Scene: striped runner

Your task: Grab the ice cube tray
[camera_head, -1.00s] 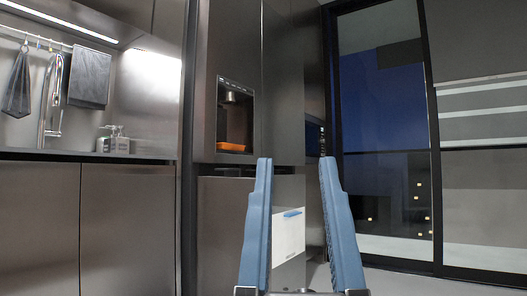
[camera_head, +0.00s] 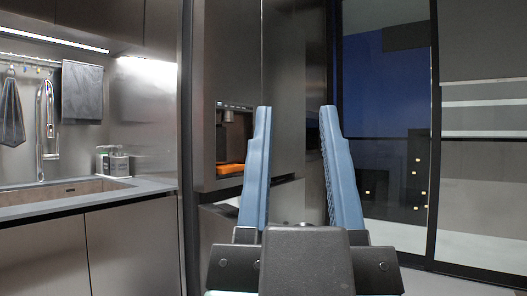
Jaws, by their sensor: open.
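An orange, flat object (camera_head: 230,168), which looks like the ice cube tray, lies at the bottom of the dispenser niche (camera_head: 222,140) in the tall steel fridge. Its right part is hidden behind my left finger. My gripper (camera_head: 297,108) is open and empty, its two blue fingers pointing up and forward. It is in front of the fridge, to the right of the niche in the picture. The fingers appear well short of the orange object.
On the left is a steel counter with a sink (camera_head: 65,192), a tap (camera_head: 46,130) and soap bottles (camera_head: 113,161). Cloths (camera_head: 82,90) hang from a rail. A dark-framed glass door (camera_head: 385,120) is on the right.

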